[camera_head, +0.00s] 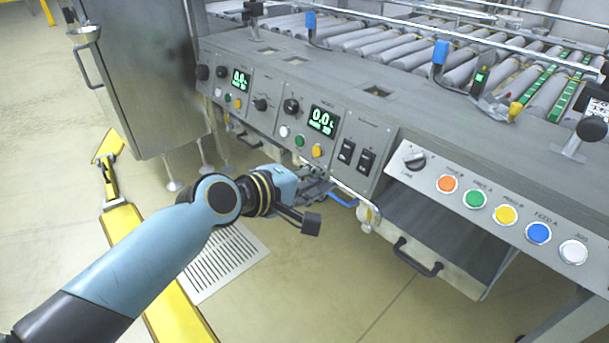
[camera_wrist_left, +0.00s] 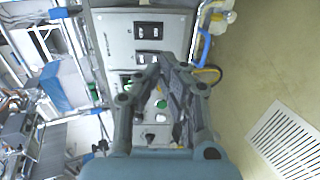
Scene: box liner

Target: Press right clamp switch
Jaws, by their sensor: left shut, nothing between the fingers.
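Two black rocker switches sit side by side on a grey panel of the machine front. The right switch (camera_head: 366,161) and the left switch (camera_head: 346,150) both show clear of the arm in the head view. In the left wrist view the panel is turned, with the right switch (camera_wrist_left: 149,30) above the left switch (camera_wrist_left: 148,58). My left gripper (camera_head: 318,182) is shut and empty, low in front of the panel and below the switches. In the wrist view its fingertips (camera_wrist_left: 166,62) meet beside the left switch; contact cannot be told. My right gripper is not in view.
Left of the switches are a green display (camera_head: 323,120), a yellow button (camera_head: 318,151) and a black knob (camera_head: 291,106). A rail (camera_head: 352,194) runs below the panel. Right is a sloped panel with coloured buttons (camera_head: 475,198). A drawer handle (camera_head: 418,262) sticks out below.

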